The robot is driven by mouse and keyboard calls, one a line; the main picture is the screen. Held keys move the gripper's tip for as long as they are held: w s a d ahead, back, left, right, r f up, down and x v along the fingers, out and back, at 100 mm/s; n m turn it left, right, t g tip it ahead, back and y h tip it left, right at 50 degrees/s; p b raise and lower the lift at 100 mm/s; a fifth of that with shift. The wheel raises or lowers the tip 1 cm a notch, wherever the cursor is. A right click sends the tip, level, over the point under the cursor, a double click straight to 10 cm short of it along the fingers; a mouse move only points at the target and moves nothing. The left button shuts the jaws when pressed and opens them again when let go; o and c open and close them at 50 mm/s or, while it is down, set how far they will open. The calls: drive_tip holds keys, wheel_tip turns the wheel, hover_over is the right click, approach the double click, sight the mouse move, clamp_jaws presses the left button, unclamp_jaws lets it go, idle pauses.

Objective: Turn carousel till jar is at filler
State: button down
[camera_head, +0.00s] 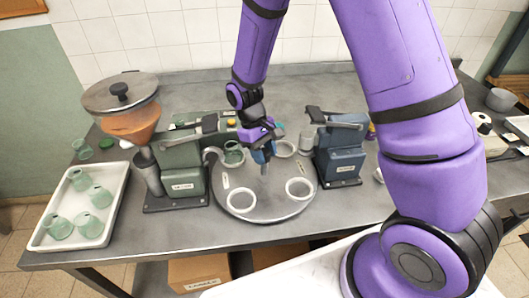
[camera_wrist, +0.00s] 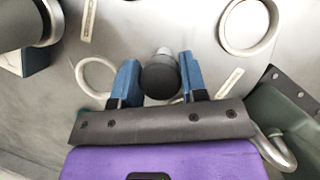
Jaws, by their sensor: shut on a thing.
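The round grey carousel (camera_head: 265,208) lies on the bench with white ring holders around it. A green glass jar (camera_head: 234,155) sits at its back left, close to the curved spout of the green filler (camera_head: 182,172). I cannot tell whether the jar is exactly under the spout. My gripper (camera_head: 263,158) points down over the carousel's middle. In the wrist view, its blue fingers are shut on the dark round knob (camera_wrist: 160,78) of the carousel. Two holders (camera_head: 299,187) and (camera_head: 236,203) at the front are empty.
A blue machine (camera_head: 340,150) stands close to the carousel's right side. A white tray (camera_head: 112,198) with several green jars is at the left. A loose jar (camera_head: 83,148) and a green lid (camera_head: 107,143) lie behind it. The bench front is clear.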

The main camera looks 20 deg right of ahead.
drive_tip(key=shift+n+t+h, duration=0.5)
drive_tip(key=shift+n+h, duration=0.1)
drive_tip(key=shift+n, duration=1.3)
drive_tip(key=shift+n+t+h, duration=0.3)
drive_tip(key=shift+n+t, duration=0.2)
drive_tip(key=shift+n, duration=1.6)
drive_tip(key=c, duration=0.7)
unclamp_jaws()
drive_tip(key=shift+o, duration=0.2)
drive_tip(key=v, duration=1)
drive_tip(key=shift+a+r, duration=0.3)
drive_tip(key=shift+r, duration=0.05)
